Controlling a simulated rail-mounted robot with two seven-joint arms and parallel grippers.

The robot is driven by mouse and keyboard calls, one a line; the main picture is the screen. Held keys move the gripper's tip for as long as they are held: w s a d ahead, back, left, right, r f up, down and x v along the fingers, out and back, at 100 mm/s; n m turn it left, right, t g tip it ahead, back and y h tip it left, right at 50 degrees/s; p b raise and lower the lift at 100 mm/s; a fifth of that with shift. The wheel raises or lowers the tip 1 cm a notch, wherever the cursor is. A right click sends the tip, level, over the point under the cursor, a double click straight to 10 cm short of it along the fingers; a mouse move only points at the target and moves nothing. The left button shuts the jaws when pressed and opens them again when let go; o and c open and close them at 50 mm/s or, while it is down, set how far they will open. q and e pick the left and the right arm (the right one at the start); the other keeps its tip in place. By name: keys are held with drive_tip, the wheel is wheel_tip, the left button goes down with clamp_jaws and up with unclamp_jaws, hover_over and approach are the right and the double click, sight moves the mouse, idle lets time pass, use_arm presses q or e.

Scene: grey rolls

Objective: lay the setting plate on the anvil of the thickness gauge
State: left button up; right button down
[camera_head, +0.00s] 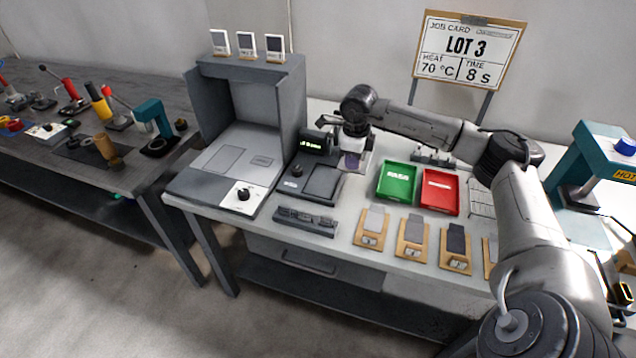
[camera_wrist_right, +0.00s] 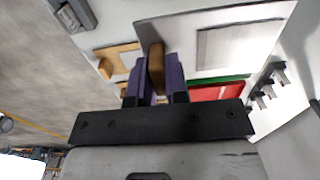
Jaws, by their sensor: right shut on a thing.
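My right gripper (camera_head: 352,160) points down over the bench, just right of the dark device with a lit green display. In the right wrist view, the purple fingers of my right gripper (camera_wrist_right: 156,85) are shut on a narrow brown piece (camera_wrist_right: 156,65), seen edge-on; it seems to be the setting plate. The dark device (camera_head: 314,145) looks like the thickness gauge, but I cannot clearly make out its anvil. My left gripper is not in view.
A green tray (camera_head: 397,183) and a red tray (camera_head: 439,191) stand right of the gripper. Wooden boards with grey samples (camera_head: 411,237) line the front. A slotted dark block (camera_head: 306,220) lies before the device. A grey booth (camera_head: 245,110) stands left, a teal press (camera_head: 590,165) right.

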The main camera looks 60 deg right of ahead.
drive_tip(key=b, duration=0.2)
hover_over(319, 191)
wheel_tip(319, 191, down, 6)
drive_tip(key=shift+r, duration=0.2)
drive_tip(key=shift+a+f+b, duration=0.1)
drive_tip(key=shift+f+b, duration=0.45)
drive_tip(key=shift+f, duration=1.45)
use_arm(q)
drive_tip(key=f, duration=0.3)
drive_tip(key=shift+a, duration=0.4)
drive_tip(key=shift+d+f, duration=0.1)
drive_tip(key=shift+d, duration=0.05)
use_arm(e)
drive_tip(key=shift+f, duration=0.15)
drive_tip(key=c, duration=1.1)
unclamp_jaws()
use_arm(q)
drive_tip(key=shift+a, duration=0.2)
